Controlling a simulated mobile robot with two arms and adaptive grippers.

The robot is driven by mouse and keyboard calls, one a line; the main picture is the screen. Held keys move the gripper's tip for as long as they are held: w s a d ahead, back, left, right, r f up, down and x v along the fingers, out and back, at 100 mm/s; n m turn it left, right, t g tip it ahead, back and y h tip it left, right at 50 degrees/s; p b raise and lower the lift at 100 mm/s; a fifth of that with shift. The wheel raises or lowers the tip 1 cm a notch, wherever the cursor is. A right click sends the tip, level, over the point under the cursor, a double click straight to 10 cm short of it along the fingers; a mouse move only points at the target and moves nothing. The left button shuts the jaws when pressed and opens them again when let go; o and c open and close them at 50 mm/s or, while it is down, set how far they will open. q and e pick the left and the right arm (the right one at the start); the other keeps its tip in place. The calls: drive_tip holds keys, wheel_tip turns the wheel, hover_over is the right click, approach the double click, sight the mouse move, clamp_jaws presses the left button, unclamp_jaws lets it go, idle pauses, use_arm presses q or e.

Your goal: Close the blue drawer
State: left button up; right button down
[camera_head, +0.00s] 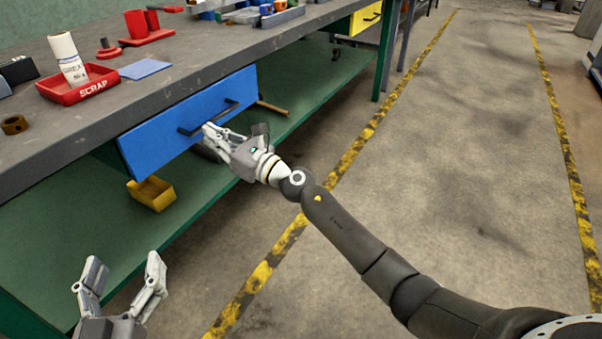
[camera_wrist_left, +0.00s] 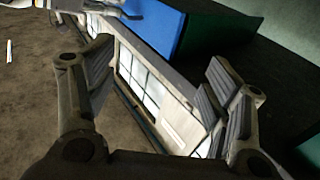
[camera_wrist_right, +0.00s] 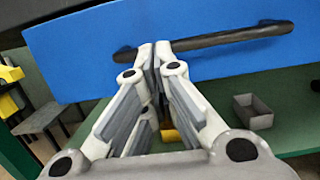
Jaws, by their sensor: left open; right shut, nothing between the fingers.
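The blue drawer (camera_head: 160,140) sits under the grey bench top, its front facing the aisle. Its dark bar handle (camera_head: 228,108) runs across the front. How far the drawer stands out is hard to tell. My right gripper (camera_head: 208,130) is shut and empty, its fingertips at the drawer front by the handle. My left gripper (camera_head: 124,262) is open and empty, low at the front left. The left wrist view shows blue drawer surface (camera_wrist_left: 160,25).
The bench top (camera_head: 200,65) holds a red scrap tray (camera_head: 75,90) with a white bottle, and red parts. A yellow bin (camera_head: 152,193) lies on the green lower shelf (camera_head: 195,185). A yellow drawer (camera_head: 366,17) is farther along. The floor (camera_head: 460,150) to the right is clear.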

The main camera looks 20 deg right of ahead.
drive_tip(key=shift+w+a, duration=0.4)
drive_tip(key=shift+w, duration=0.1)
drive_tip(key=shift+r, duration=0.15)
use_arm(q)
drive_tip(key=r, duration=0.1)
drive_tip(key=r+t, duration=0.1)
drive_tip(key=r, duration=0.1)
drive_tip(key=shift+s+d+t, duration=0.3)
drive_tip(key=shift+s+t, duration=0.05)
drive_tip(key=shift+t, duration=0.05)
use_arm(e)
drive_tip(key=shift+r, duration=0.2)
use_arm(q)
drive_tip(key=shift+s+r+h, duration=0.1)
drive_tip(key=shift+h, duration=0.2)
use_arm(e)
drive_tip(key=shift+d+f, duration=0.1)
